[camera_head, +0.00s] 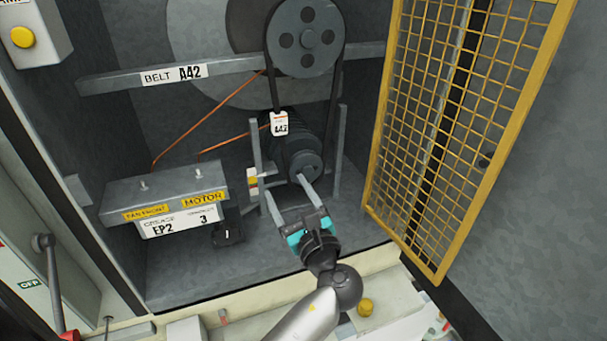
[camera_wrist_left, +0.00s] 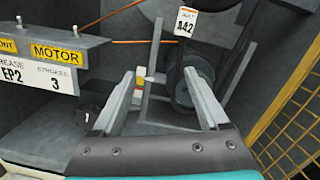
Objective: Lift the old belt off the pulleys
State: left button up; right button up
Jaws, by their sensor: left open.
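The old belt (camera_head: 334,92) is a thin black loop. It runs around the large grey upper pulley (camera_head: 306,38) and down toward the small motor pulley (camera_head: 306,165). A white A42 tag (camera_head: 280,124) hangs by its left strand and also shows in the left wrist view (camera_wrist_left: 187,22). My left gripper (camera_head: 286,187) is open and empty, with its fingers pointing at the area just below and left of the motor pulley. My right gripper is not in view.
A yellow mesh guard door (camera_head: 430,130) stands open on the right. A grey rail labelled BELT A42 (camera_head: 160,77) crosses behind the belt. A grease block (camera_head: 165,195) with copper lines sits at left. Upright grey bars flank the motor. The cabinet floor in front is mostly clear.

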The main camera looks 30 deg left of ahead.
aim_at(281, 124)
pick_arm(q)
notch_tip(281, 124, up, 4)
jog(key=w+d+m+t+y, duration=0.1)
jog(key=w+d+m+t, duration=0.1)
jog(key=w+m, duration=0.15)
jog(key=shift+m, duration=0.25)
jog(key=x, duration=1)
jog(key=b+x, duration=0.1)
jog(key=x, duration=0.4)
jog(key=shift+s+a, duration=0.25)
jog(key=shift+a, duration=0.2)
jog(key=shift+c, duration=0.2)
grip_shut()
